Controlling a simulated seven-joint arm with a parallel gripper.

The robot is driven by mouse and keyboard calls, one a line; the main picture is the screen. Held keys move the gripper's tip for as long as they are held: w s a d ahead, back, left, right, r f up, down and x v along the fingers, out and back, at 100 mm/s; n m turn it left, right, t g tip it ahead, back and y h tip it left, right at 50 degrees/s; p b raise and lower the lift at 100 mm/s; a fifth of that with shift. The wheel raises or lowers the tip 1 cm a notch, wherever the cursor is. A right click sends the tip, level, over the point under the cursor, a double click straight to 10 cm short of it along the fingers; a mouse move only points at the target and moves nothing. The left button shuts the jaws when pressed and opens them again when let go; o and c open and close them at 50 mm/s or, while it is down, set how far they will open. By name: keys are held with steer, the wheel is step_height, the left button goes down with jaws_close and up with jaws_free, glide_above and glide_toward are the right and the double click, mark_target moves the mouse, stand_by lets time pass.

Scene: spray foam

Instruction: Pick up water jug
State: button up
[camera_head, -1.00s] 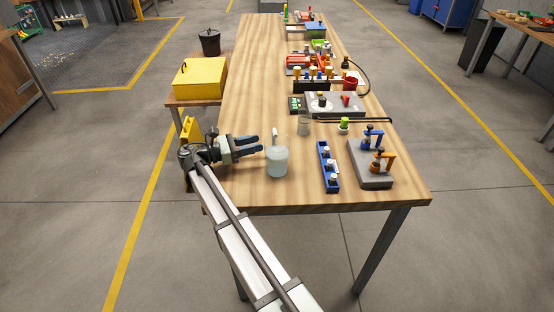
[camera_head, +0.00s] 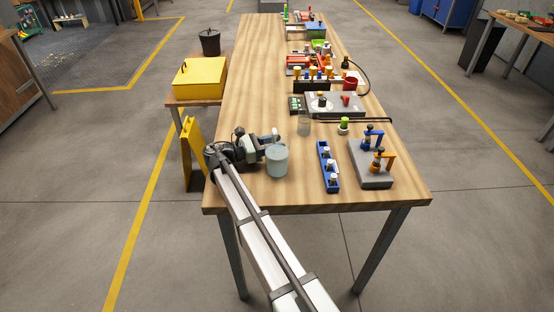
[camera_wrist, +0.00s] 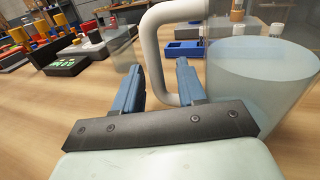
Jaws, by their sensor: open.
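The water jug (camera_head: 277,163) is a translucent pale jug standing upright on the wooden table near its front left. In the wrist view its body (camera_wrist: 260,90) fills the right side, with pale water inside and a thick white handle (camera_wrist: 153,45) on its left. My gripper (camera_wrist: 168,65) is open, with one blue finger on each side of the handle's upright bar in this view. I cannot tell whether either finger touches the handle. In the head view my gripper (camera_head: 270,138) is just behind the jug, and the jug hides part of it.
A clear beaker (camera_head: 304,127) stands close behind and right of the jug. A blue rack (camera_head: 328,167) and a grey stand with clamps (camera_head: 371,165) are to the right. A yellow box (camera_head: 200,78) sits on a side table at left. The table's left middle is clear.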

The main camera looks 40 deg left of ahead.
jaws_close()
stand_by(0.4)
steer(key=shift+r, duration=0.15)
stand_by(0.4)
